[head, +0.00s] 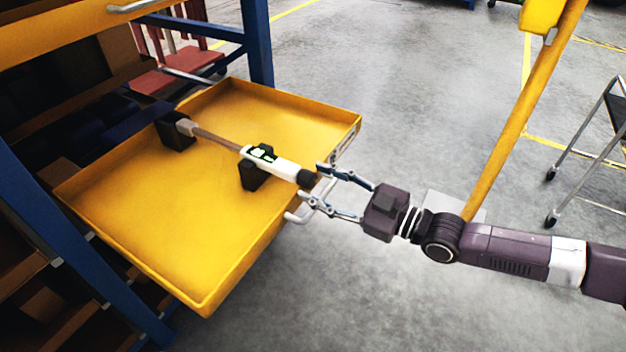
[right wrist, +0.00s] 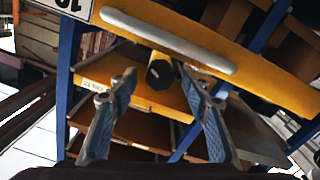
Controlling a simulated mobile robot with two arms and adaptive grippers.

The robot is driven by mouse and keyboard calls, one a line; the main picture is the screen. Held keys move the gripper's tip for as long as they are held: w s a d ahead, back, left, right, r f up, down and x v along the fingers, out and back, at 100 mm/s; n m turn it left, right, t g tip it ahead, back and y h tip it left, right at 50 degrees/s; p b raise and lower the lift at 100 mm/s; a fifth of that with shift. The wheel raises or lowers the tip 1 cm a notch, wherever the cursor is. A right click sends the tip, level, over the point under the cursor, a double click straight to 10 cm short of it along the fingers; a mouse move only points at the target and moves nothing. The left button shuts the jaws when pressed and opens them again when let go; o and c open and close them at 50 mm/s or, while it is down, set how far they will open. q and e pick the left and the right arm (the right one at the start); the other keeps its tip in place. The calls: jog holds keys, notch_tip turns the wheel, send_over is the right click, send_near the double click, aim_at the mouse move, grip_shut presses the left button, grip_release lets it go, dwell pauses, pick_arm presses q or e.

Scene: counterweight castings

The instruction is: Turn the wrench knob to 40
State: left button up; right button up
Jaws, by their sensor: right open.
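The small display (head: 262,153) has green marks too small to read. My right gripper (head: 319,182) is open, its fingertips on either side of the knob, with gaps visible in the right wrist view (right wrist: 158,84). Whether a finger touches it I cannot tell. My left gripper is not in view.
The yellow drawer (head: 185,255) is pulled out of a blue-framed rack (head: 258,45). Its pale handle (head: 298,215) runs close to my right gripper and shows in the right wrist view (right wrist: 165,38). A slanted yellow pole (head: 525,105) and a trolley (head: 590,150) stand right; grey floor is open between.

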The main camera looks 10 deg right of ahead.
jog(key=v, duration=1)
jog(key=shift+w, duration=0.1)
